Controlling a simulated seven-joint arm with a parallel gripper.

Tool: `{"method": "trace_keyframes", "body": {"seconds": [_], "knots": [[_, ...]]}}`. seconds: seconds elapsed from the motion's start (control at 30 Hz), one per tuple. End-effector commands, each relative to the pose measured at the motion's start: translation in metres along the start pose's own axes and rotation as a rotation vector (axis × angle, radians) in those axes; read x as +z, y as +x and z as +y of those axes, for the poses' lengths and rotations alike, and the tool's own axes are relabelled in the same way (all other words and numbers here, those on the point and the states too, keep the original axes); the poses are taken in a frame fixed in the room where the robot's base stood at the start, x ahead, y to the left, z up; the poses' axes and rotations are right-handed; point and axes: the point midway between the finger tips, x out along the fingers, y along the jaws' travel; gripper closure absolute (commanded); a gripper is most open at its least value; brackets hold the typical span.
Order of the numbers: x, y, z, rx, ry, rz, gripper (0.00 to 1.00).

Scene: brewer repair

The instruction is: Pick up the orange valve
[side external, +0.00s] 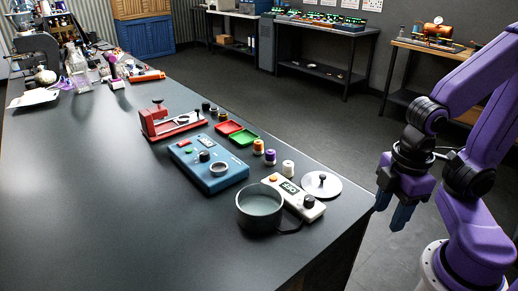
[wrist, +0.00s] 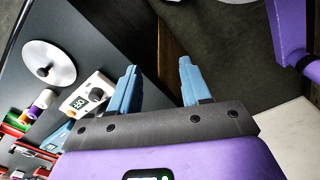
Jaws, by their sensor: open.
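A small cylinder with an orange band (side external: 258,147), which looks like the orange valve, stands upright on the dark table. It is at the left end of a short row with a purple-banded one (side external: 270,157) and a whitish one (side external: 288,168). In the wrist view the purple one (wrist: 37,111) and the whitish one (wrist: 47,98) show at the left; the orange one is hard to make out there. My gripper (side external: 394,208) is open and empty, fingers down, beyond the table's right edge and well apart from the row. Its blue fingers (wrist: 158,68) also show in the wrist view.
Near the row are a white disc lid (side external: 321,184), a white scale (side external: 293,196), a grey pot (side external: 260,208), a blue device (side external: 208,165), red and green trays (side external: 243,137) and a red stand (side external: 170,123). The table's front left is clear.

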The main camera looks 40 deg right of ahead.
Motion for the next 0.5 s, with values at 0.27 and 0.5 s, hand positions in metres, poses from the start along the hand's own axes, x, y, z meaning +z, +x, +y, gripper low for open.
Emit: {"method": "trace_keyframes", "body": {"seconds": [0.27, 0.5], "knots": [[0.000, 0.000, 0.000, 0.000, 0.000, 0.000, 0.35], [-0.018, -0.006, 0.010, 0.011, -0.029, 0.000, 0.35]]}}
